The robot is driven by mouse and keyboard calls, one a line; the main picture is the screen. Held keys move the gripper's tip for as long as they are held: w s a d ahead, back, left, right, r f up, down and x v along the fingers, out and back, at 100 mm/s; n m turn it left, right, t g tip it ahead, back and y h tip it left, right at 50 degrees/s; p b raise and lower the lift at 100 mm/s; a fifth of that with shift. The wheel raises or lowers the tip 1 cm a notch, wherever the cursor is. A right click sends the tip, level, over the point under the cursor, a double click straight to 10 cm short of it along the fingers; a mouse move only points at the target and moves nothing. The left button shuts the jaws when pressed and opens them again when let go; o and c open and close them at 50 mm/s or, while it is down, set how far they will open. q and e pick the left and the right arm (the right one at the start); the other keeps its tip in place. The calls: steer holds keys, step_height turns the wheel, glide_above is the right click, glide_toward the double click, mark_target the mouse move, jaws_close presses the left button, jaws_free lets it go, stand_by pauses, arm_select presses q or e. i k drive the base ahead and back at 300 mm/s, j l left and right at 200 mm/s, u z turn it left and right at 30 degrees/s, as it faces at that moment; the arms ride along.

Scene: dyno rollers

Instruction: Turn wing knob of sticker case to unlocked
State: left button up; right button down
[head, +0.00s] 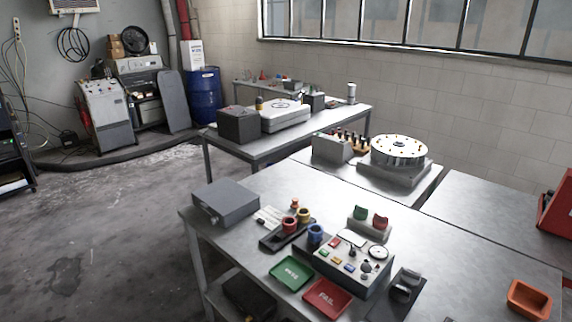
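A closed flat grey case (226,201) lies on the left end of the near metal table (300,183). It may be the sticker case, but I cannot read any label on it. A small light detail shows low on its front face and may be the wing knob; it is too small to tell its position. Neither of my grippers shows in the head view.
Right of the case are a dark tray with coloured cups (289,225), a green tray (293,272), a red tray (327,297), a control box (350,262) and an orange bin (529,299). A round metal turntable (399,150) stands behind. Floor left of the table is clear.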

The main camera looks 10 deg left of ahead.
mark_target(216, 219)
steer(key=u, duration=0.8)
steer(key=i+j+z, duration=0.25)
steer(key=j, duration=0.35)
steer(key=i+j+z, duration=0.1)
steer(key=i+j, duration=0.15)
steer(key=j, duration=0.1)
